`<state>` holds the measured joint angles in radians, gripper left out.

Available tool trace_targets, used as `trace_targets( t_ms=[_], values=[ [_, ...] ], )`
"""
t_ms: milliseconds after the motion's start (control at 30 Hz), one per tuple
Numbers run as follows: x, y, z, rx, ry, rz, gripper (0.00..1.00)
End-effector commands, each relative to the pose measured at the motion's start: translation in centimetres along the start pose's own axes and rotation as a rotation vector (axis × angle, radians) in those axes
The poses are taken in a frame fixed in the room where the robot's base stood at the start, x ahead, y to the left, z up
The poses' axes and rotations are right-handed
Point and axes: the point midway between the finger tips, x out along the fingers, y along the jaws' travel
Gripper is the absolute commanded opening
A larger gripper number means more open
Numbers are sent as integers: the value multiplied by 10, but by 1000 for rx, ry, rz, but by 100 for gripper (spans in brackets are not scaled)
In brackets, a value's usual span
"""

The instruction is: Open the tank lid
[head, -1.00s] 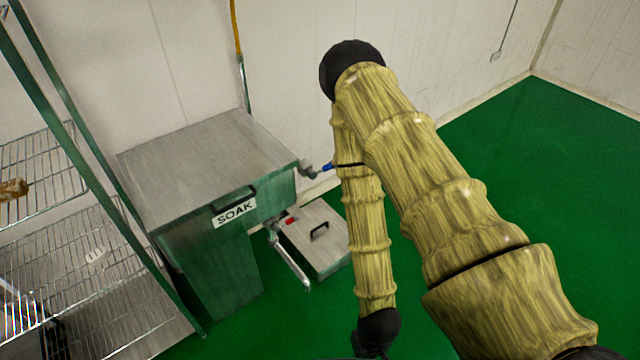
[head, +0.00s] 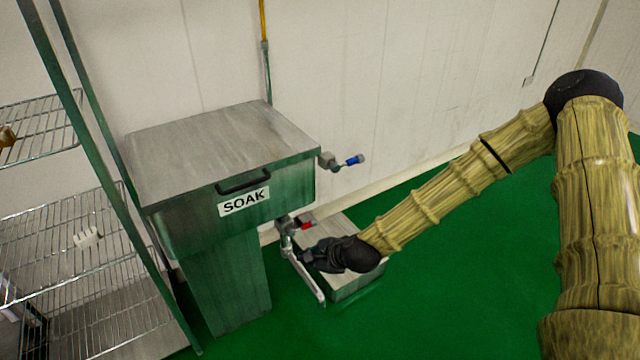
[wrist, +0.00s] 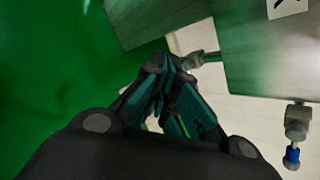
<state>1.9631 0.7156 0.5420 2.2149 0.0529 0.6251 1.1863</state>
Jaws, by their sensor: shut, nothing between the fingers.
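The tank (head: 215,265) is a metal box labelled SOAK. Its flat metal lid (head: 220,145) is closed, with a dark bar handle (head: 243,182) at the front edge above the label. My gripper (head: 308,255) is low to the right of the tank, below the handle's height, in front of the small metal box. In the wrist view my gripper (wrist: 160,100) has its fingers together and empty. The tank's side (wrist: 265,50) shows at upper right there, with a corner of the label (wrist: 287,6). The lid handle is not visible in the wrist view.
A blue-handled valve (head: 350,160) juts from the tank's right side. A red-handled valve (head: 300,225) and drain pipe (head: 308,278) sit below. A small metal box (head: 345,292) stands on the green floor. A wire shelf rack (head: 75,240) is at left. Floor at right is clear.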

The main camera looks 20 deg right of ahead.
Motion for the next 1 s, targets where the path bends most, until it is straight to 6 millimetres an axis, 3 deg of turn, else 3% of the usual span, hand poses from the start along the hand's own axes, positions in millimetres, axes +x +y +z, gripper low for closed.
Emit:
trace_targets(
  t_ms=[33,167,300,500,767,1000],
  values=[
    [11,-18,-7,82,-22,-45,0],
    [11,-75,-7,304,-89,-146,0],
    [0,-134,-13,527,-175,-240,0],
    [-23,-195,-22,754,-282,-325,0],
    [-35,-222,-25,845,-331,-355,0],
    [-11,-232,-22,843,-329,-356,0]
  ],
)
